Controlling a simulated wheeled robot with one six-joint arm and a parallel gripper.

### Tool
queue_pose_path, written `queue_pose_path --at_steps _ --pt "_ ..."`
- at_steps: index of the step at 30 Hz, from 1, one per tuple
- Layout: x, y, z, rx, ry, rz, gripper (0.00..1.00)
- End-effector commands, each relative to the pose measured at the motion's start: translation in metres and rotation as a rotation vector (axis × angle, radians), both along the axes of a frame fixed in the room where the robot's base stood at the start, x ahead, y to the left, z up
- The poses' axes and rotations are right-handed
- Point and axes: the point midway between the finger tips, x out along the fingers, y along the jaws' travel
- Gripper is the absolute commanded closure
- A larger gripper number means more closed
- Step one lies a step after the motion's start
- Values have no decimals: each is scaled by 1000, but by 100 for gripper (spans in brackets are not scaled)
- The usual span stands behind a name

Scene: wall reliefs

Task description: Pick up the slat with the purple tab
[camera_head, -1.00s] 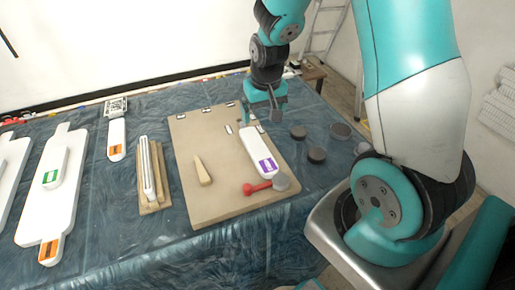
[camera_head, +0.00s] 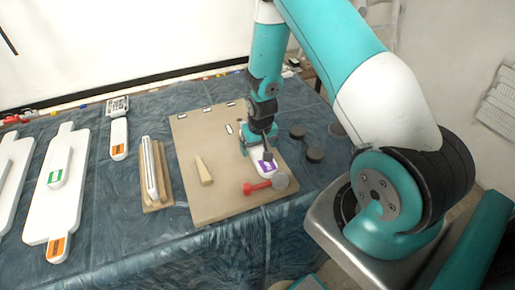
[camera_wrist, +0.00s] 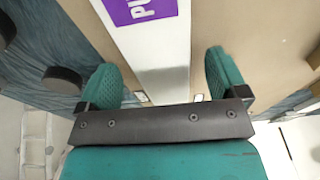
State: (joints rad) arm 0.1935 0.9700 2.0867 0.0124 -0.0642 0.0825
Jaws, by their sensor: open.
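The white slat with the purple tab (camera_head: 265,167) lies on the tan board (camera_head: 218,190), near the board's right edge. In the wrist view the slat (camera_wrist: 163,62) runs between the two teal finger pads, with its purple label (camera_wrist: 140,8) at the top. My gripper (camera_wrist: 163,80) is open, one finger on each side of the slat, and a gap shows on both sides. In the head view my gripper (camera_head: 257,148) is low over the slat and hides its far part. I cannot tell whether the fingers touch the board.
A red-handled mallet (camera_head: 264,186) lies by the slat's near end. A wooden wedge (camera_head: 203,170) is left on the board. Dark round discs (camera_head: 314,154) lie to the right. White slats with orange (camera_head: 118,149) and green (camera_head: 55,176) tabs are further left.

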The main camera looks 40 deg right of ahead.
Motion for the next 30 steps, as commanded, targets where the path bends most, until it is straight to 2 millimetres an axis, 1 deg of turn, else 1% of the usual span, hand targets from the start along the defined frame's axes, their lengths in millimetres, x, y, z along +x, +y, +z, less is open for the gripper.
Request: queue_pose_path --at_steps 1,4,10,11,12,14,15,17,18,26,30 --pt "1 0 -5 0 1 0 8" --pt "1 0 -11 0 1 0 8" --pt "2 -1 -12 0 0 0 8" --pt "2 -1 -12 0 0 0 11" --pt "2 -1 -12 0 0 0 20" --pt "2 -1 -12 0 0 0 34" --pt "2 -1 -12 0 0 0 43" --pt "2 -1 -12 0 0 0 57" --pt "2 -1 -11 0 0 0 66" --pt "2 -1 -11 0 -1 0 66" --pt "3 -1 -5 -1 -3 0 66"
